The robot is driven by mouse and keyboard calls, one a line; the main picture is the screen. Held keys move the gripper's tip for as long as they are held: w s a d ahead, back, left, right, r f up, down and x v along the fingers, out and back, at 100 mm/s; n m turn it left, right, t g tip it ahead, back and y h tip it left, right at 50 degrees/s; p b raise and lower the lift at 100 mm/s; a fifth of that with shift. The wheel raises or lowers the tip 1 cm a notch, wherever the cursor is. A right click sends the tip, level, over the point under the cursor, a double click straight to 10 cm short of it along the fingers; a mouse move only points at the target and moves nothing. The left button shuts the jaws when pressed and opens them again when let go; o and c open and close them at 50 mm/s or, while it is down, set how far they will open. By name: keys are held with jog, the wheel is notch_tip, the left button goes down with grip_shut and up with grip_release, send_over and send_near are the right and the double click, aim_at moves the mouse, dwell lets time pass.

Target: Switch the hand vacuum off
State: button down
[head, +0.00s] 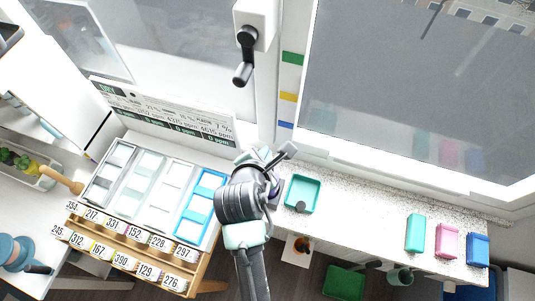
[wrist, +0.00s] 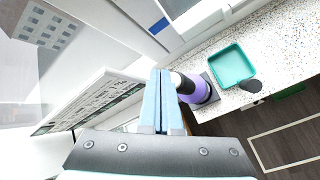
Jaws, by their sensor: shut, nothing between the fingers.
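The hand vacuum appears to be the purple, white and dark body (wrist: 203,90) just right of my fingers in the wrist view. It stands at the counter's end; its switch cannot be made out. In the head view my gripper largely hides it. My gripper (wrist: 160,74) has its two pale blue fingers together, with nothing between them. The fingers overlap the vacuum's left edge in the wrist view; I cannot tell whether they touch it. In the head view my gripper (head: 250,156) is over the left end of the speckled counter.
A teal tray (head: 303,194) sits on the speckled counter (head: 365,215), right of my gripper. Teal, pink and blue containers (head: 447,241) stand farther right. A sign board (head: 165,115) and a numbered wooden rack (head: 130,250) are left. A black-handled crank (head: 245,55) hangs above.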

notch_tip(320, 180, up, 6)
jog(key=p, duration=0.5)
dwell(0.5)
